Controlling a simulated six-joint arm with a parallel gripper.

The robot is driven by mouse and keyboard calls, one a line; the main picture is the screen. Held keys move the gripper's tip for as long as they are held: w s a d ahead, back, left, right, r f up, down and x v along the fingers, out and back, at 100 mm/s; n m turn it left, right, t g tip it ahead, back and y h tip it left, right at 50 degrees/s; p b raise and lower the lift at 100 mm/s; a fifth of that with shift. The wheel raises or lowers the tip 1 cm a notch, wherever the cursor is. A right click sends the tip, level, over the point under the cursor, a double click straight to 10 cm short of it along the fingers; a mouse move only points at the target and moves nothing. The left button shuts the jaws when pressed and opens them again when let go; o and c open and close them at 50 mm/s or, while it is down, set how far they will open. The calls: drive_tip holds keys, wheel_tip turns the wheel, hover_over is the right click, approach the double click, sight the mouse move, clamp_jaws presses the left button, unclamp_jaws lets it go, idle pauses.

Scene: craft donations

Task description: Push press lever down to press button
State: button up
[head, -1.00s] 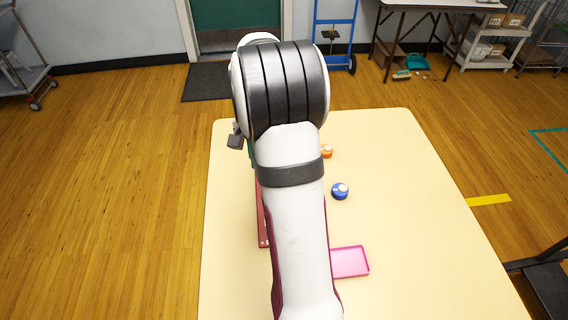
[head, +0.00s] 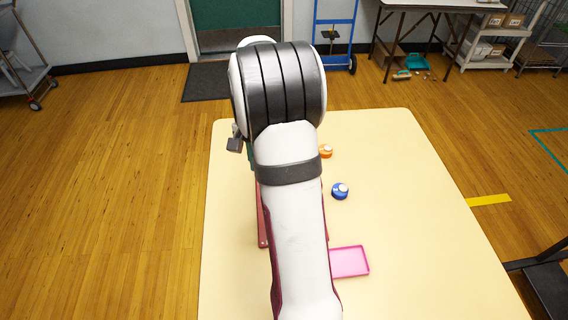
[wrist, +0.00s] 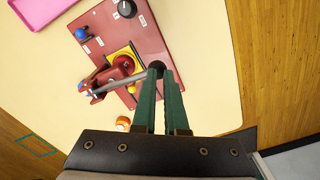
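The red press board (wrist: 160,45) lies on the table in the wrist view; a sliver of it shows beside my arm in the head view (head: 262,225). On it, a grey press lever (wrist: 122,83) runs from a red stand (wrist: 105,82) to a black ball end (wrist: 157,66). A red button (wrist: 123,66) sits on a yellow plate just above the lever. My gripper (wrist: 160,74) has green fingers close together, their tips at the black ball end. Whether they grip it or only touch it is unclear.
A blue ball (wrist: 82,33) and black knob (wrist: 126,8) stand on the board. A pink tray (head: 349,261), a blue round item (head: 340,191) and an orange one (head: 326,151) are on the cream table (head: 430,230), whose right side is clear.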

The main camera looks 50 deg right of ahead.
wheel_tip(320, 180, up, 8)
drive_tip(key=shift+r, duration=0.25)
idle(0.6)
idle(0.4)
drive_tip(key=s+a+r+n+y, duration=0.1)
drive_tip(key=s+a+n, duration=0.25)
drive_tip(key=a, duration=0.65)
drive_tip(key=s+a+r+n, duration=0.15)
drive_tip(key=s+a, duration=0.35)
drive_tip(key=a, duration=0.6)
drive_tip(key=s+a+f+n, duration=0.4)
drive_tip(key=s+a, duration=0.4)
drive_tip(key=s, duration=0.3)
drive_tip(key=shift+s+y, duration=0.15)
drive_tip(key=shift+y, duration=0.25)
